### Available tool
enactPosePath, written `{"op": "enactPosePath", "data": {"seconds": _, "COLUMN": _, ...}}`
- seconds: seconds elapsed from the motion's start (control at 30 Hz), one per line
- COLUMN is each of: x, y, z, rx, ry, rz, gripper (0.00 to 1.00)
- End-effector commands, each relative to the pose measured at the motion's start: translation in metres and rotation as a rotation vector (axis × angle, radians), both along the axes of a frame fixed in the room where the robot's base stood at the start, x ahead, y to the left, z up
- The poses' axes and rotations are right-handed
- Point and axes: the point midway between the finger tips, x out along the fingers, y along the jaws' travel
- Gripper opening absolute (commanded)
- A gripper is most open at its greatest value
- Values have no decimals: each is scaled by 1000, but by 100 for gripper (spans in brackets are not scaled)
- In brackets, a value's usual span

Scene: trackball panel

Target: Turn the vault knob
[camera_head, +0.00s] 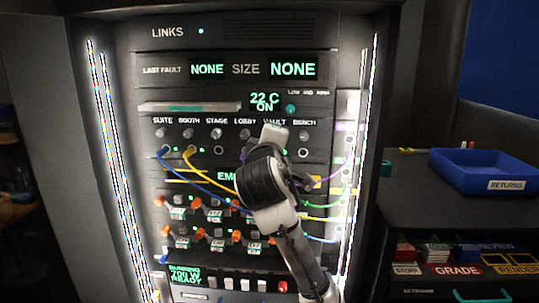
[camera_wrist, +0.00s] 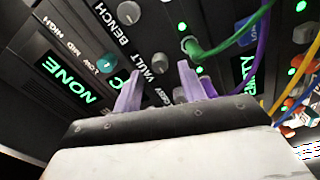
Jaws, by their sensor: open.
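The vault knob (camera_wrist: 160,62) is a small grey round knob beside the "VAULT" label in the wrist view. My gripper (camera_wrist: 159,76) is open, and its two purple fingers reach toward the panel on either side of this knob. A gap seems to show between the knob and each fingertip; depth is hard to tell. In the head view my gripper (camera_head: 273,137) is in front of the panel below the "VAULT" label, and its body hides the vault knob there.
The bench knob (camera_head: 303,135) and lobby knob (camera_head: 246,134) flank the spot. A green cable (camera_wrist: 220,42) and a purple cable (camera_wrist: 263,35) run close to my fingers. A blue returns tray (camera_head: 490,170) stands on the counter at right.

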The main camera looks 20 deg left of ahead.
Motion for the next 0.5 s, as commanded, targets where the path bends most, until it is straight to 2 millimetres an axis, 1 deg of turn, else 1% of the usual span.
{"op": "enactPosePath", "data": {"seconds": 0.1, "x": -26, "y": -7, "z": -2, "rx": 2, "ry": -5, "rz": 2, "gripper": 41}}
{"op": "enactPosePath", "data": {"seconds": 0.3, "x": -71, "y": -20, "z": -1, "rx": 2, "ry": -6, "rz": 1, "gripper": 41}}
{"op": "enactPosePath", "data": {"seconds": 0.4, "x": -88, "y": -25, "z": -1, "rx": 1, "ry": -4, "rz": 2, "gripper": 41}}
{"op": "enactPosePath", "data": {"seconds": 0.5, "x": -101, "y": -29, "z": 0, "rx": 1, "ry": -3, "rz": 1, "gripper": 41}}
